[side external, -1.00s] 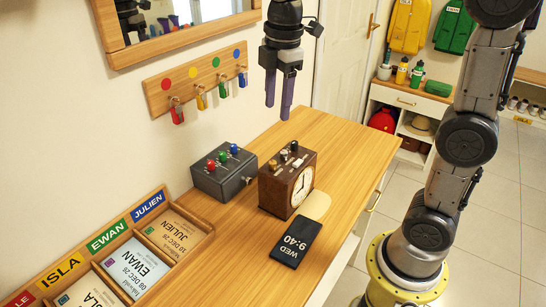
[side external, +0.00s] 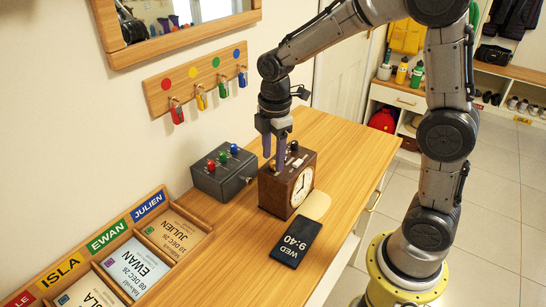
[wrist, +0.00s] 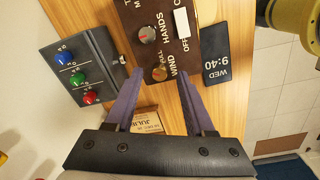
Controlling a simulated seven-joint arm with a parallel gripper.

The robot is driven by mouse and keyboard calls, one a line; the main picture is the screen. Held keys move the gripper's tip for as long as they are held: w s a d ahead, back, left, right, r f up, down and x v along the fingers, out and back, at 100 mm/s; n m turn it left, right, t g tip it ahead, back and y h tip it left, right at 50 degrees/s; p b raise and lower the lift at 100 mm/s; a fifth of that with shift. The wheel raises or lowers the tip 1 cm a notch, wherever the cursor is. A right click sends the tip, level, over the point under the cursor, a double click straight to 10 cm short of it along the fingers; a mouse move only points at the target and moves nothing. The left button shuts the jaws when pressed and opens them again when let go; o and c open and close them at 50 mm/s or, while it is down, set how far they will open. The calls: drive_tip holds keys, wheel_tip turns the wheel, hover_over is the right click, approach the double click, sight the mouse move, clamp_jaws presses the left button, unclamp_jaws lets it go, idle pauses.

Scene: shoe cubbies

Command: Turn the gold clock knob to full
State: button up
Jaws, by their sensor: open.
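The brown clock (side external: 285,184) stands on the wooden table, its white dial facing front right. In the wrist view, the gold knob (wrist: 160,73) sits on the clock's top panel (wrist: 160,50), beside lettering that reads WIND and FULL. My gripper (side external: 274,163) is open and pointing down at the clock's near end. In the wrist view, its purple fingertips (wrist: 160,77) lie either side of the gold knob, with gaps showing. I cannot tell whether they reach down to its height. In the side view the fingers largely hide this knob.
A silver knob (wrist: 147,35) marked HANDS and a white OFF switch (wrist: 181,23) share the clock's top. A grey box (side external: 223,175) with red, green and blue knobs stands close on the left. A dark display (side external: 296,242) lies in front. The table's far end is clear.

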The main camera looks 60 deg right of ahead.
drive_tip(key=shift+f, duration=0.5)
clamp_jaws()
